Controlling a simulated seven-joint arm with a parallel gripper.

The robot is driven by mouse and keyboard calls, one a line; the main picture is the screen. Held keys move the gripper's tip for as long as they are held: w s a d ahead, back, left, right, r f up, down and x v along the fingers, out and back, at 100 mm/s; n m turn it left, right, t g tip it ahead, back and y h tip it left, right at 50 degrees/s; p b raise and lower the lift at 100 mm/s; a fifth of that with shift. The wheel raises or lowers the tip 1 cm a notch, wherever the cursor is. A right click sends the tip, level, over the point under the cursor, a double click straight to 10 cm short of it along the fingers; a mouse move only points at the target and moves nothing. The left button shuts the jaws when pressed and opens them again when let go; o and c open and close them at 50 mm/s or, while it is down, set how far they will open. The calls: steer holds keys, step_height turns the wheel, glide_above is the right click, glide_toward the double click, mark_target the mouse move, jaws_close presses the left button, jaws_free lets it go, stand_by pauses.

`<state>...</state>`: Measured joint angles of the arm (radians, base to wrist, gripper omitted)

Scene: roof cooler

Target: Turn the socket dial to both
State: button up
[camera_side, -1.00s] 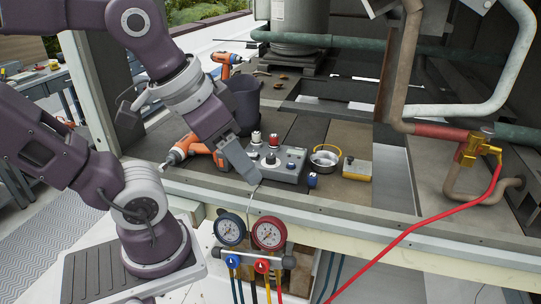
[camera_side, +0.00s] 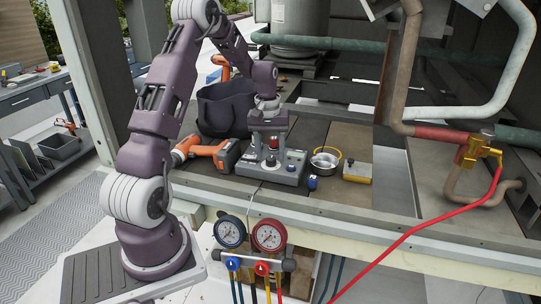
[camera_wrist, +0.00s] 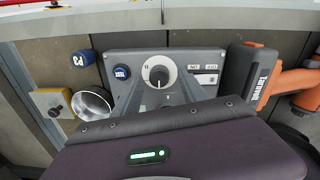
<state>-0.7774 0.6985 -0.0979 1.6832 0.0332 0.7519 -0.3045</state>
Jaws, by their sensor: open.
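The socket dial is a dark round knob (camera_wrist: 159,74) on a pale ring, on top of a grey box (camera_wrist: 190,60). The box also shows in the side view (camera_side: 290,176), with the dial (camera_side: 270,161) at its front. My gripper (camera_wrist: 160,92) points down over the box, its two fingers apart on either side of the dial in the wrist view. Nothing is held. Whether the fingers touch the knob, and its exact pointer setting, I cannot tell.
A blue TEST button (camera_wrist: 121,73) and a white switch (camera_wrist: 204,79) flank the dial. An orange drill (camera_side: 208,150) lies close on the left, a dark bucket (camera_side: 222,108) behind. A metal bowl (camera_side: 325,160) and yellow block (camera_side: 357,170) stand right. Gauges (camera_side: 250,234) hang in front.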

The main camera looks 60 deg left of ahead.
steer(key=shift+f, duration=0.55)
jaws_close()
steer(key=m, duration=0.5)
steer(key=shift+m, duration=0.3)
steer(key=m, duration=0.6)
steer(key=shift+w, duration=0.1)
